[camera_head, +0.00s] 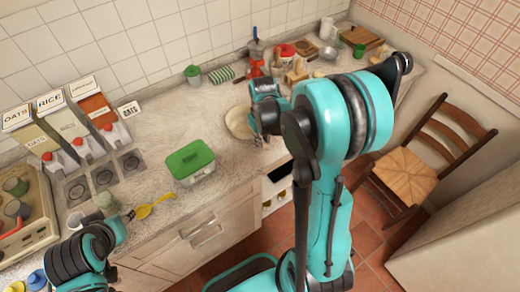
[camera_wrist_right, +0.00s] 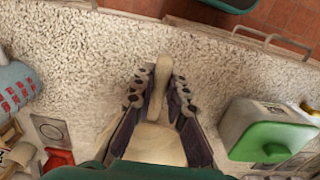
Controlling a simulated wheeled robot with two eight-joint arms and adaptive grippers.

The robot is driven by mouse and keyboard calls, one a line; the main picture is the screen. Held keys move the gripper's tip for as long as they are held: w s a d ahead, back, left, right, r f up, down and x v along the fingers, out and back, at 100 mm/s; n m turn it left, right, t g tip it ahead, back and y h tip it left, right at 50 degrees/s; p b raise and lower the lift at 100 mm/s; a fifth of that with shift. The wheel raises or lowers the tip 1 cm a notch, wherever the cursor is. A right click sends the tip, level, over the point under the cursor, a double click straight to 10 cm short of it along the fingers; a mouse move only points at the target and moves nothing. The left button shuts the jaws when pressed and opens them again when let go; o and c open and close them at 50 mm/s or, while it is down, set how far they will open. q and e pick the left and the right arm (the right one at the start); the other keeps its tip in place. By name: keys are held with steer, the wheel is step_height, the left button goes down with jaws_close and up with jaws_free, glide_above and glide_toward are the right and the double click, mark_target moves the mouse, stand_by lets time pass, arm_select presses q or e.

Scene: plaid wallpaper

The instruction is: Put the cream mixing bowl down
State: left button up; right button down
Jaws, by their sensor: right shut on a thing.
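The cream mixing bowl (camera_head: 238,123) is on or just over the speckled counter, partly hidden behind my right gripper (camera_head: 258,112). I cannot tell whether its base touches the counter. In the right wrist view, the cream bowl (camera_wrist_right: 156,143) shows between the two dark fingers of my right gripper (camera_wrist_right: 160,92). These fingers are shut on its wall, one on each side. My left gripper (camera_head: 112,228) is at the lower left, over the counter's front edge; its fingers are too small and covered to read.
A green-lidded container (camera_head: 190,162) stands left of the bowl, and also shows in the right wrist view (camera_wrist_right: 268,135). A yellow spoon (camera_head: 152,206) lies near the front edge. Dispensers (camera_head: 75,125) stand at the left. Counter between container and bowl is clear.

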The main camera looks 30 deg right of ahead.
steer(key=shift+a+f, duration=0.35)
steer(key=shift+f, duration=0.05)
step_height(320, 180, down, 4)
steer(key=shift+w+r+b, duration=0.1)
steer(key=shift+r+b, duration=0.05)
steer(key=shift+b, duration=0.4)
steer(key=shift+r, duration=0.1)
steer(key=c, duration=1.5)
jaws_free()
steer(key=shift+c, duration=0.2)
